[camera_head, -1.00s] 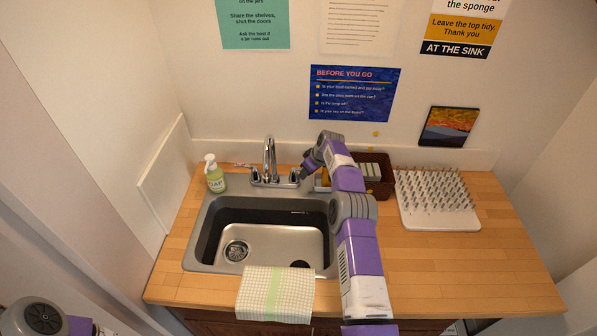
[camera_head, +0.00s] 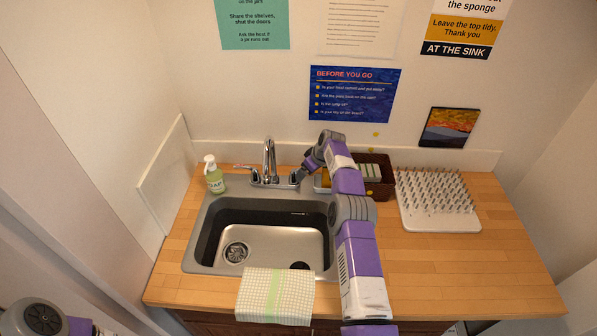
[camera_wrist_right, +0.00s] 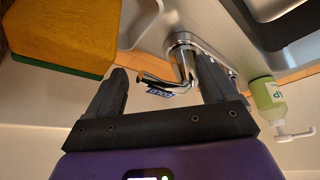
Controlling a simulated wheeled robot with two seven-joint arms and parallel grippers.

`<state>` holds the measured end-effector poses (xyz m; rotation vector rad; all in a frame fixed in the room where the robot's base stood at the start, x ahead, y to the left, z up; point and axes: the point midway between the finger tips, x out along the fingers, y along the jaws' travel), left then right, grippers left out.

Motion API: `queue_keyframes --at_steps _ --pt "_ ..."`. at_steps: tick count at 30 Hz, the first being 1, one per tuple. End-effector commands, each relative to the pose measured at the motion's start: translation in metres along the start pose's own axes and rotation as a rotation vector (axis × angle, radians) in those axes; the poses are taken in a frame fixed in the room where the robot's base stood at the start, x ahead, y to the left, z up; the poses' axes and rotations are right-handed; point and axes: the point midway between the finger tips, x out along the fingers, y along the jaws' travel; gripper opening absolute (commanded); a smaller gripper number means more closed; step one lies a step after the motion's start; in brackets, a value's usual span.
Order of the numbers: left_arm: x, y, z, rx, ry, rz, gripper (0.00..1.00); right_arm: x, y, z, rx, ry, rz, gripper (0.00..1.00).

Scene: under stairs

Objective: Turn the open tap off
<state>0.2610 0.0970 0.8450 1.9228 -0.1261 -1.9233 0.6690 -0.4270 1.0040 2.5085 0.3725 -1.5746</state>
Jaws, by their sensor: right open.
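The chrome tap (camera_head: 269,160) stands behind the sink, with a lever on each side. Its left lever (camera_head: 243,167) points left. Its right lever is mostly hidden by my right gripper (camera_head: 303,174) in the head view. In the right wrist view a chrome lever with a blue label (camera_wrist_right: 158,86) lies between the two dark fingers of my right gripper (camera_wrist_right: 160,88), which is open around it. I cannot tell whether the fingers touch it. No running water is clearly visible. My left gripper is out of view.
A soap bottle (camera_head: 214,175) stands left of the tap. A brown basket (camera_head: 378,188) and a white spiked rack (camera_head: 436,202) are on the right. A yellow and green sponge (camera_wrist_right: 65,35) is close beside my right gripper. A cloth (camera_head: 275,296) hangs over the sink's front edge.

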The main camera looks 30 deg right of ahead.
Motion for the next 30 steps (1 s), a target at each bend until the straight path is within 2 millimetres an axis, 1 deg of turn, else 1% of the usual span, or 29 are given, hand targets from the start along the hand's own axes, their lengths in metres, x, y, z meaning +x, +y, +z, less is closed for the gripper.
queue_keyframes --at_steps 6,16,19,30 --pt "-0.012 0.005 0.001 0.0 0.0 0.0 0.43 -0.023 0.0 -0.012 -0.001 0.002 0.001 0.85" --pt "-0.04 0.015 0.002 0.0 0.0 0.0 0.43 -0.059 -0.001 -0.029 -0.001 0.001 -0.001 0.85" --pt "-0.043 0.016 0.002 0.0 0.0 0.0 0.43 -0.063 -0.001 -0.031 -0.001 0.0 -0.001 0.85" --pt "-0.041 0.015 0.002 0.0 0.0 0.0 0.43 -0.061 0.0 -0.03 -0.001 0.0 -0.001 0.85"
